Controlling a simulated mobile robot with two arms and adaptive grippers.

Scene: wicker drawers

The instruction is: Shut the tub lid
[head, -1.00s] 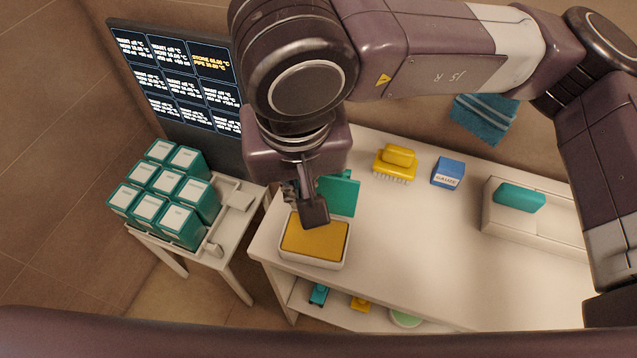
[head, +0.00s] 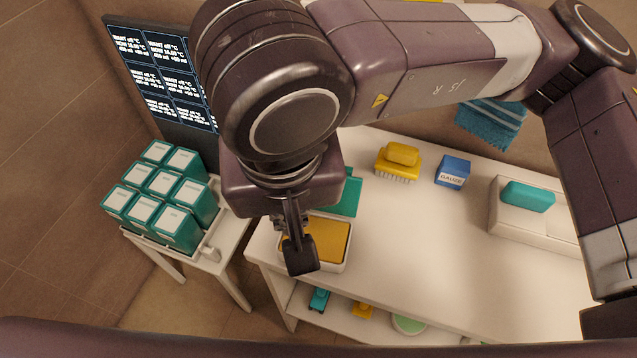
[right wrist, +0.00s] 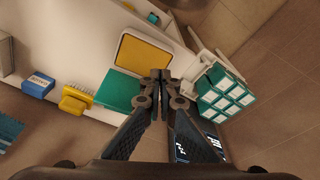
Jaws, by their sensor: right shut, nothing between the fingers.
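The tub (head: 334,267) is a white box with a yellow inside, near the left front corner of the white counter. Its teal lid (head: 347,197) stands open at the tub's back side, partly hidden by my right arm in the head view. The lid also shows in the right wrist view (right wrist: 117,90), beside the tub's yellow inside (right wrist: 143,58). My right gripper (head: 301,258) is shut and empty, over the left front part of the tub in the head view. Whether it touches the tub I cannot tell. My left gripper is not in view.
A yellow brush (head: 398,160), a blue gauze box (head: 452,172) and a teal item on a white holder (head: 526,196) stand farther right. A side table at left carries several teal boxes (head: 165,195). A shelf below holds small items. The counter's middle is clear.

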